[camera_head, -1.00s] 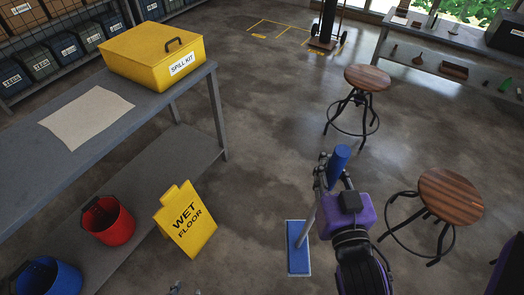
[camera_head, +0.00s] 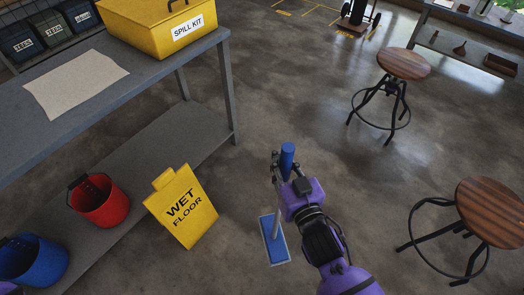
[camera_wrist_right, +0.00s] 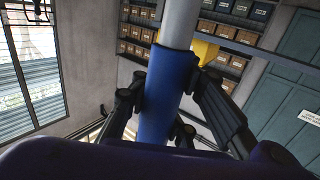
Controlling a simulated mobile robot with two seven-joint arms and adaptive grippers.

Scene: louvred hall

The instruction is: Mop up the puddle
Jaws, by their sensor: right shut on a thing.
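My right gripper (camera_head: 283,166) is shut on the blue grip of a mop (camera_head: 288,156). In the right wrist view the fingers (camera_wrist_right: 163,105) close around the blue sleeve (camera_wrist_right: 172,80) on the grey pole. The mop's flat blue head (camera_head: 274,241), with a pale edge, is low at the floor, right of the yellow wet floor sign (camera_head: 182,207). The pole is tilted, and my arm hides part of the area around it. I cannot make out a clear puddle outline; the floor has dark and shiny patches. My left gripper is not in view.
A grey bench (camera_head: 110,100) at left bears a yellow spill kit (camera_head: 150,28) and a pale cloth (camera_head: 76,82). Red (camera_head: 98,200) and blue (camera_head: 35,262) buckets stand on its lower shelf. Two wooden stools (camera_head: 404,63) (camera_head: 492,208) stand at right. The middle floor is open.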

